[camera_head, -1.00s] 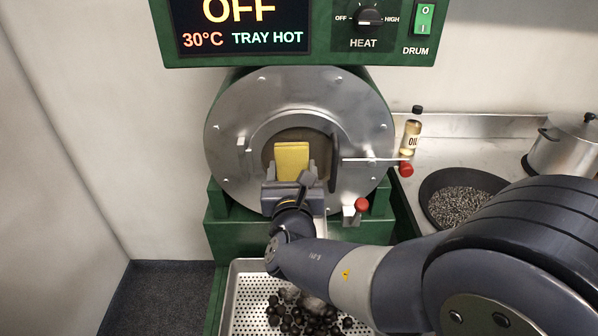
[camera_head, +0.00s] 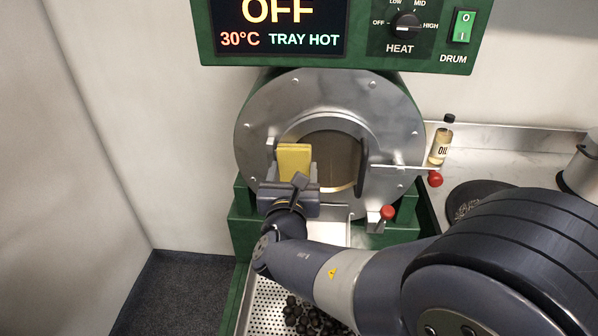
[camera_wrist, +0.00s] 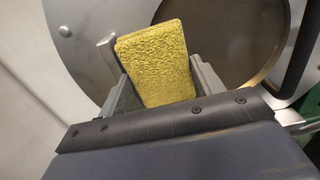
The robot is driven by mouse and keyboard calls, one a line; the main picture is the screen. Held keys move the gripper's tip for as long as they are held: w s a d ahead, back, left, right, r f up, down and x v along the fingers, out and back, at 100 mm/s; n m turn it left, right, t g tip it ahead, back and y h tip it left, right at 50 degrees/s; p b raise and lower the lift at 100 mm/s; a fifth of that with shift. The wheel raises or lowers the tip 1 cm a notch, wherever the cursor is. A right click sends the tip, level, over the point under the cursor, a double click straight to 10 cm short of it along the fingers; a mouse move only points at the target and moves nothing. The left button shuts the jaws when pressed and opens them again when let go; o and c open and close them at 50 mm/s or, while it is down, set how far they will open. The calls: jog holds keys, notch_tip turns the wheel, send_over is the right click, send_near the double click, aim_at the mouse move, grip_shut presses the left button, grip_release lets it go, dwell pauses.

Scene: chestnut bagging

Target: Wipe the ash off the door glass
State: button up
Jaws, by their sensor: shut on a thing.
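My gripper (camera_head: 291,182) is shut on a yellow sponge (camera_head: 295,158), held upright in front of the roaster's round steel front. The sponge also shows in the wrist view (camera_wrist: 158,62), between the two grey fingers. The dark drum opening with its door glass (camera_head: 333,155) is behind and to the right of the sponge. A pale curved line runs along its lower edge. In the wrist view the sponge overlaps the left part of the round brownish pane (camera_wrist: 225,45). I cannot tell whether the sponge touches the glass or whether ash is on it.
A dark handle piece (camera_head: 362,167) and a rod with a red knob (camera_head: 435,179) stand right of the opening. Another red knob (camera_head: 387,212) is below. A perforated tray (camera_head: 268,300) holds dark chestnuts. An oil bottle (camera_head: 441,142) and dark pan (camera_head: 478,196) are at the right.

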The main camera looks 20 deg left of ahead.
jog(key=shift+s, duration=0.1)
jog(key=shift+b+v, duration=0.4)
jog(key=shift+v, duration=2.55)
jog(key=v, duration=0.3)
jog(key=shift+b+x, duration=0.85)
jog(key=shift+x, duration=3)
jog(key=shift+w+a, duration=0.15)
jog(key=shift+w, duration=0.5)
